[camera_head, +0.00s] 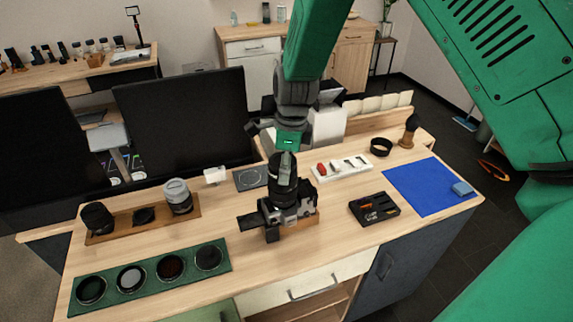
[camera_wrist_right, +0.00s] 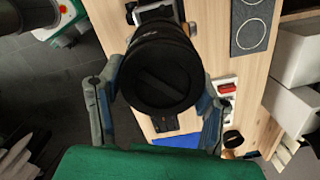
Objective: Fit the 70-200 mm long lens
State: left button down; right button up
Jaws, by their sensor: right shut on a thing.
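A black cylindrical lens (camera_head: 283,181) stands upright over the silver-and-black camera body (camera_head: 295,208) near the table's middle. My right gripper (camera_head: 285,158) comes down from above and is shut on this lens. In the right wrist view the lens (camera_wrist_right: 160,70) fills the space between the two fingers of my gripper (camera_wrist_right: 160,98), its dark capped end facing me. Part of the camera body (camera_wrist_right: 157,12) shows beyond it. The lens meets or overlaps the camera; I cannot tell whether it is seated in the mount. My left gripper is not in view.
A wooden tray (camera_head: 127,223) at left holds a black lens, a flat black piece and a grey lens (camera_head: 178,195). A green mat (camera_head: 150,262) bears several round filters. At right are a black tool tray (camera_head: 374,208), a white tray (camera_head: 341,167) and a blue cloth (camera_head: 425,187).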

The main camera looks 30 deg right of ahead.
jog(key=shift+a, duration=0.1)
jog(key=shift+d+f, duration=0.3)
jog(key=shift+f, duration=0.05)
jog(key=shift+a, duration=0.15)
dwell(0.3)
jog(key=shift+s+f, duration=0.1)
dwell(1.0)
